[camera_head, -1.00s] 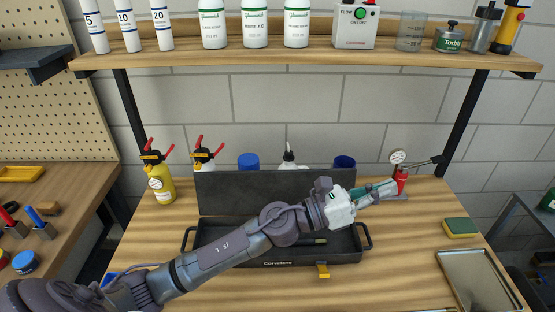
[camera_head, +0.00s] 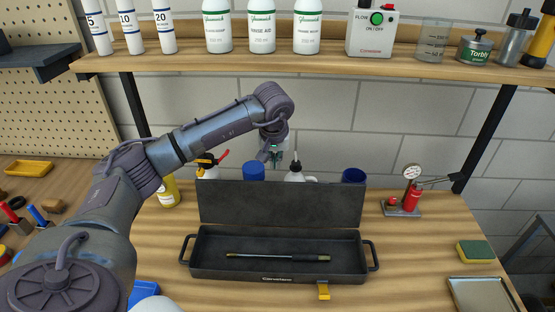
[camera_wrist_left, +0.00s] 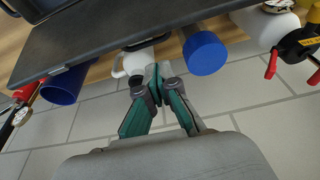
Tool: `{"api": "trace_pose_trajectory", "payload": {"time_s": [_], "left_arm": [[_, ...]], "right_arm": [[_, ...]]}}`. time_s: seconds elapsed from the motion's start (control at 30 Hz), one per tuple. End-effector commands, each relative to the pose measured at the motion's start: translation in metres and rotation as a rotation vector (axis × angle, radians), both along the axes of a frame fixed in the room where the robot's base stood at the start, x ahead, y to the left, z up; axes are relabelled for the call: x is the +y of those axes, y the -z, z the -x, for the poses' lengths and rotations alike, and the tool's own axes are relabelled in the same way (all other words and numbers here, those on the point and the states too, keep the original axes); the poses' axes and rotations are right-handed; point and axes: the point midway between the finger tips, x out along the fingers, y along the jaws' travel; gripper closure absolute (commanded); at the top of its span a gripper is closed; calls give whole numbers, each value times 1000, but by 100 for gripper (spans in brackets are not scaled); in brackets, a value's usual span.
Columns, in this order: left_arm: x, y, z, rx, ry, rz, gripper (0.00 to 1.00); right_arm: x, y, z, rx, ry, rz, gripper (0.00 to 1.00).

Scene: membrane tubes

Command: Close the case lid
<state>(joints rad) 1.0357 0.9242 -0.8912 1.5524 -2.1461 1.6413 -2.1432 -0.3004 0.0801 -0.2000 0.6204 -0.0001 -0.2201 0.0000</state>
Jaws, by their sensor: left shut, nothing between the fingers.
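The dark grey case (camera_head: 215,268) stands on the wooden bench in the head view, with a long thin tool (camera_head: 280,257) lying inside. Its lid (camera_head: 280,203) stands upright along the back edge, so the case is open. My left gripper (camera_head: 277,160) is behind and above the lid's top edge, fingers pointing down. In the left wrist view the shut, empty gripper (camera_wrist_left: 157,78) is apart from the lid (camera_wrist_left: 120,40). My right gripper is not in view.
Behind the lid stand a blue-capped bottle (camera_head: 254,171), a white bottle (camera_head: 297,174) and a blue cup (camera_head: 353,176). A red gauge device (camera_head: 409,197) is to the right. A shelf (camera_head: 320,66) with bottles runs above. The bench in front of the case's right side is clear.

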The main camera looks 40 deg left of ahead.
Motion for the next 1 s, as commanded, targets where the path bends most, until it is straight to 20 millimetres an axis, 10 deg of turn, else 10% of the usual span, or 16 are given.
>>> {"api": "trace_pose_trajectory", "payload": {"time_s": [0.4,1.0], "left_arm": [[9,63,-16,1,-1,5,100],[15,71,-18,-12,-2,-3,100]], "right_arm": [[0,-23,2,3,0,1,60],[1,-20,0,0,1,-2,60]]}}
